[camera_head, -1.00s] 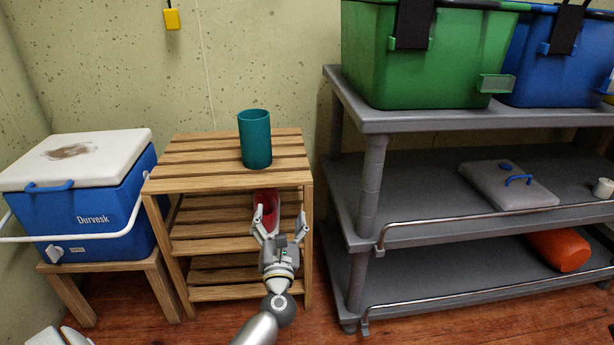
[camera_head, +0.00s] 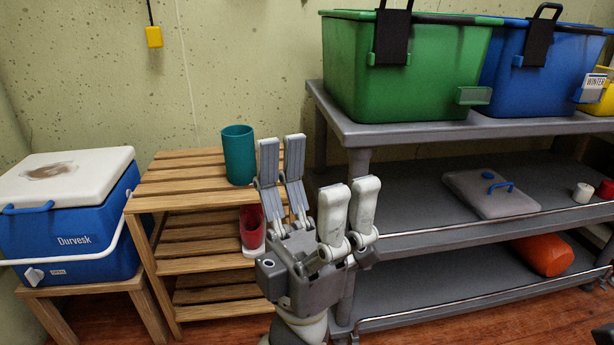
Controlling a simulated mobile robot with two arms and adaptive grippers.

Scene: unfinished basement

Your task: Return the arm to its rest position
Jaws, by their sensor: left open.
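My left gripper (camera_head: 316,172) is raised in the middle of the view, its fingers pointing up and spread apart. It is open, with nothing between its fingers. Its arm comes in from the bottom edge and only a short part shows. The red cup (camera_head: 251,229) stands on the shelf below the top of the slatted wooden rack (camera_head: 180,190), left of the gripper and apart from its fingers as seen here. A teal cup (camera_head: 238,155) stands upright on the rack's top.
A grey shelf cart (camera_head: 420,245) stands to the right, partly behind the gripper. It holds a green bin (camera_head: 410,85), a blue bin (camera_head: 530,75), a grey lid (camera_head: 480,197) and an orange container (camera_head: 543,254). A blue cooler (camera_head: 90,235) sits on the left.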

